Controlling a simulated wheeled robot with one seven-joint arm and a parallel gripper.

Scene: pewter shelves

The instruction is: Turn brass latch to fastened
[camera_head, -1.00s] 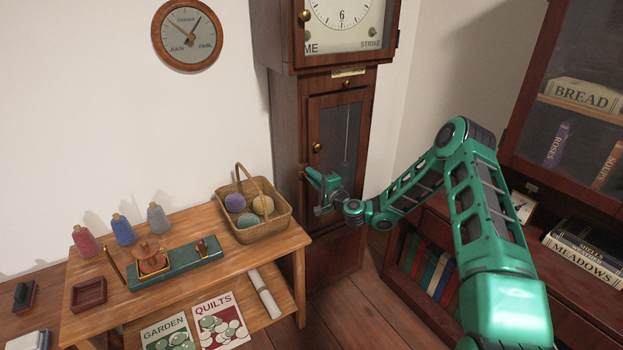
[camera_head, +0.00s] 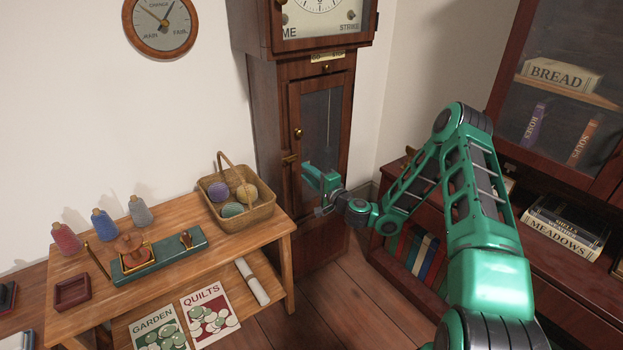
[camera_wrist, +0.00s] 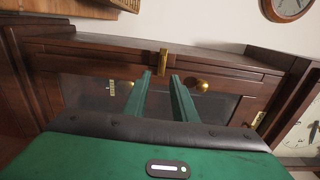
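The brass latch (camera_head: 289,159) is a small bar at the left edge of the tall clock's narrow glazed door (camera_head: 322,115). It lies roughly level, reaching across the seam between door and frame. In the wrist view the latch (camera_wrist: 163,60) appears upright, just beyond the gap between my fingertips. My gripper (camera_head: 307,168) is in front of the door, to the right of and slightly below the latch. In the wrist view my gripper (camera_wrist: 160,74) has its two green fingers apart, with nothing between them.
A round brass knob (camera_head: 297,132) sits just above the latch. A wooden table (camera_head: 180,212) stands to the left, bearing a wicker basket (camera_head: 262,213) near the clock. A dark bookcase (camera_head: 455,255) stands to the right behind my arm. Floor is clear between table and bookcase.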

